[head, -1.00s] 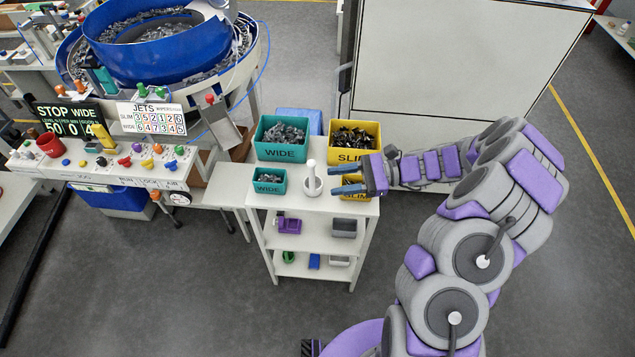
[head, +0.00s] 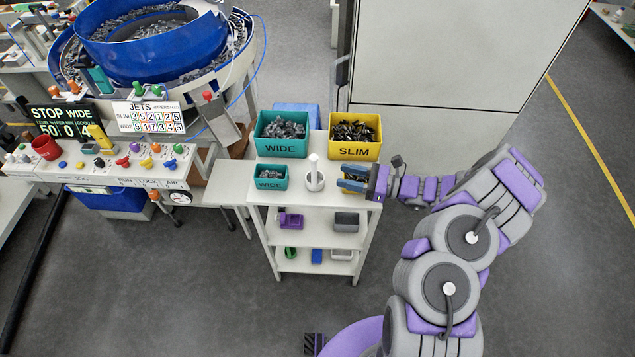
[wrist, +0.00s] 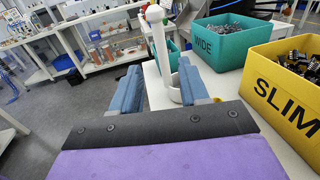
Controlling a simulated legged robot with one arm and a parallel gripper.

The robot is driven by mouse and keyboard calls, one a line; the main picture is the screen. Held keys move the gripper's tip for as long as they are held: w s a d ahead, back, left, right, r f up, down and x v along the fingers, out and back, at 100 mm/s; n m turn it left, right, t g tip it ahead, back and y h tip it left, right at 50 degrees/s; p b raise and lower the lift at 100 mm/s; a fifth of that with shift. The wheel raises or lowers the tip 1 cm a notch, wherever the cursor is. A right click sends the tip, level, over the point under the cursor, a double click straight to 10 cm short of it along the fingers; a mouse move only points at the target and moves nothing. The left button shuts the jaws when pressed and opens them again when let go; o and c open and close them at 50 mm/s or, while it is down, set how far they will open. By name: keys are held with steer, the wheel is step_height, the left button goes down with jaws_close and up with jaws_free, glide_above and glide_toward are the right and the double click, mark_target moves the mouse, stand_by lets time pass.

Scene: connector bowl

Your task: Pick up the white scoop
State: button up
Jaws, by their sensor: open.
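The white scoop (head: 314,172) stands upright on the top shelf of the white rack, with its handle pointing up. It also shows in the wrist view (wrist: 160,45), beyond the fingertips and partly behind the right finger. My gripper (head: 346,186) is open and empty, to the right of the scoop and apart from it. In the wrist view my gripper (wrist: 160,78) has its two blue fingers spread toward the scoop. In the head view my gripper covers much of the small yellow bin.
A large teal WIDE bin (head: 281,148) and a yellow SLIM bin (head: 355,152) stand behind the scoop. A small teal bin (head: 270,184) is at its left. The rack's lower shelves (head: 340,242) hold small containers. A tall pale cabinet (head: 455,60) rises behind.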

mark_target(313, 169)
steer(key=x, duration=0.5)
steer(key=shift+a+b, duration=0.25)
steer(key=shift+b, duration=0.15)
steer(key=shift+w+b+x, duration=0.15)
steer(key=shift+b+x, duration=0.3)
steer(key=shift+x, duration=0.45)
steer(key=shift+w+b+x, duration=0.15)
steer(key=shift+b+x, duration=0.3)
steer(key=shift+x, duration=0.45)
steer(key=shift+a+f, duration=0.1)
steer(key=shift+a, duration=0.5)
steer(key=shift+d, duration=0.3)
steer(key=c, duration=0.6)
jaws_close()
steer(key=shift+a, duration=0.1)
steer(key=shift+a, duration=0.15)
